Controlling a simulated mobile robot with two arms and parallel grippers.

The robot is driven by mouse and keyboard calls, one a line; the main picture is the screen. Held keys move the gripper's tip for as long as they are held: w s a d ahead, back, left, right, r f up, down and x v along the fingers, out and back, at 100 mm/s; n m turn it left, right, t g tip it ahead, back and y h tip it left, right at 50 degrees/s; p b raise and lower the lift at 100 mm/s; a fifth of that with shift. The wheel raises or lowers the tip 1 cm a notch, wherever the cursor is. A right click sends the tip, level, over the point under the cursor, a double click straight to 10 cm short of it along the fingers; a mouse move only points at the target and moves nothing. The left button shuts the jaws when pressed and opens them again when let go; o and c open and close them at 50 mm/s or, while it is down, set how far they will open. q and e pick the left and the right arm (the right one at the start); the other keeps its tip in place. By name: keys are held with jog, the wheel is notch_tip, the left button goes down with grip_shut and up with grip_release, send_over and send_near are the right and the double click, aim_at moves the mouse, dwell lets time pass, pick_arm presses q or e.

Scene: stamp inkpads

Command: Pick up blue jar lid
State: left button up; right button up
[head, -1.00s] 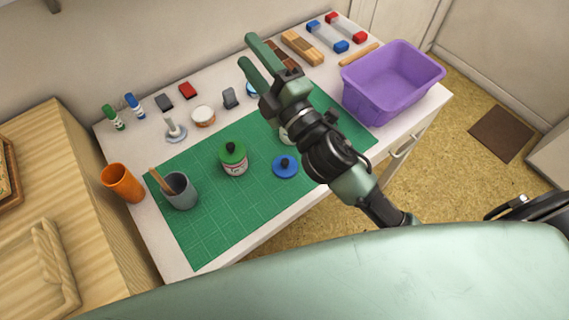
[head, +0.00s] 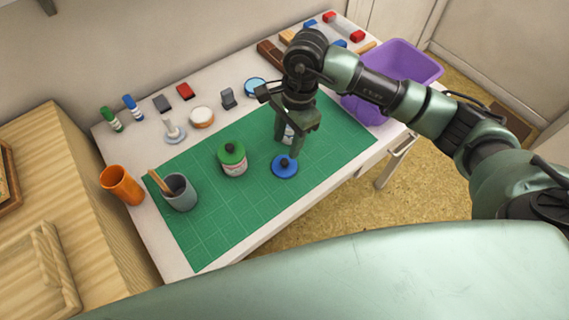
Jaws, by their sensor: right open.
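The blue jar lid (head: 284,168) lies flat on the green cutting mat (head: 225,215), with its dark knob facing up. My right gripper (head: 288,148) points down just above and behind the lid. Its fingers are open, and one fingertip appears close to the knob; whether it touches cannot be told. A second jar with a green lid (head: 232,153) stands to the left. My left gripper is not in view.
A grey cup (head: 181,193) with a wooden stick and an orange cup (head: 121,184) stand at the left. A purple bin (head: 410,62) stands at the right, partly behind my arm. Small stamps and pads line the back. The mat's front is clear.

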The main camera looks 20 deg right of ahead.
aim_at(285, 161)
notch_tip(285, 161, down, 7)
jog(key=shift+a+p, duration=0.15)
jog(key=shift+p, duration=0.95)
jog(key=shift+a+f, duration=0.1)
jog(key=shift+f, duration=0.25)
jog(key=shift+c, duration=0.3)
grip_shut()
